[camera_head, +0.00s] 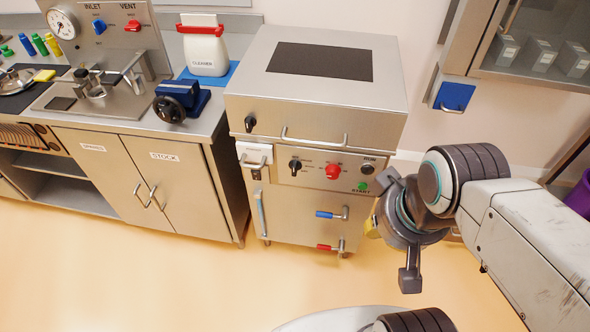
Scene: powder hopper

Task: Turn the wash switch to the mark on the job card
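The steel hopper cabinet (318,110) stands in the middle with a control panel on its front. A black knob (295,166) on the panel's left has small markings around it, too small to read; it may be the wash switch. A red knob (333,171) sits right of it, then a dark round control (367,168) and a green button (363,186) labelled START. I cannot make out a job card with a readable mark. My gripper (402,228) is in front of the cabinet's right side, apart from the knobs.
Blue (325,214) and red (324,247) valve handles stick out low on the cabinet. Left is a counter with a blue clamp-like device (181,100) and a white CLEANER jug (205,50). A glass-fronted wall cabinet (535,45) hangs upper right. The floor in front is clear.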

